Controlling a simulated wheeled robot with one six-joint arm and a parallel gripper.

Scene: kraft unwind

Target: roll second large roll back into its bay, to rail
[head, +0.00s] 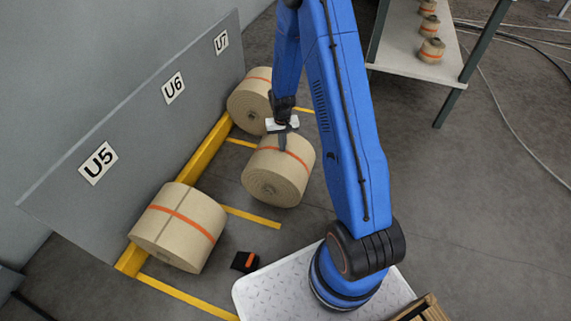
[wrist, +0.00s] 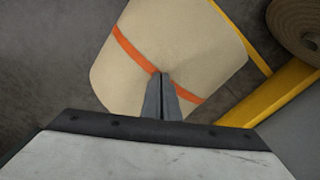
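The second large roll (head: 268,178), tan kraft with an orange band, lies on its side on the floor in front of the U6 sign (head: 174,88). A strip of floor shows between it and the yellow rail (head: 203,154). My gripper (head: 283,146) is at the top of this roll, its fingers pointing down. In the wrist view the fingers (wrist: 163,97) are together with nothing between them, in front of the roll (wrist: 190,48) and its orange band. I cannot tell whether the tips touch the paper. The rail also shows in the wrist view (wrist: 272,95).
One large roll (head: 160,235) lies at the rail by the U5 sign (head: 98,162); another (head: 246,101) lies by U7 (head: 221,42). Yellow floor lines (head: 252,217) part the bays. A black and orange block (head: 244,262) sits on the floor. A shelf (head: 405,55) holds small rolls.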

